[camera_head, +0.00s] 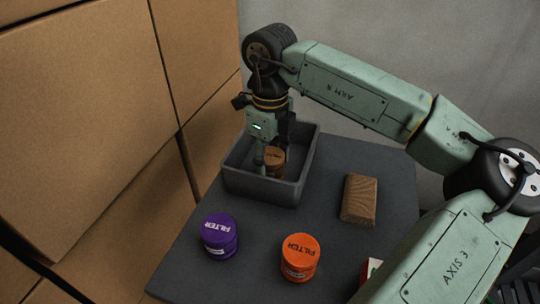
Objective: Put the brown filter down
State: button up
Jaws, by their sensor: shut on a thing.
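The brown filter (275,158) is a short round can with partly visible lettering. It is inside the grey open-topped bin (262,187) at the back left of the dark table. My gripper (273,160) points down into the bin and is shut on the brown filter. The front wall hides the filter's lower part, so I cannot tell whether it touches the bin floor.
A purple filter (219,236) and an orange filter (300,258) stand on the table (262,222) in front of the bin. A brown block (359,199) lies to the right. Large cardboard boxes (90,110) crowd the left side. A partly hidden red-and-white item (371,268) is near my arm.

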aim_at(270, 155)
jog(key=shift+f, duration=0.2)
jog(key=o, duration=1.1)
jog(key=shift+r, duration=0.1)
jog(key=shift+r, duration=0.15)
notch_tip(270, 155, up, 12)
jog(key=shift+r+b, duration=0.1)
jog(key=shift+b, duration=1.05)
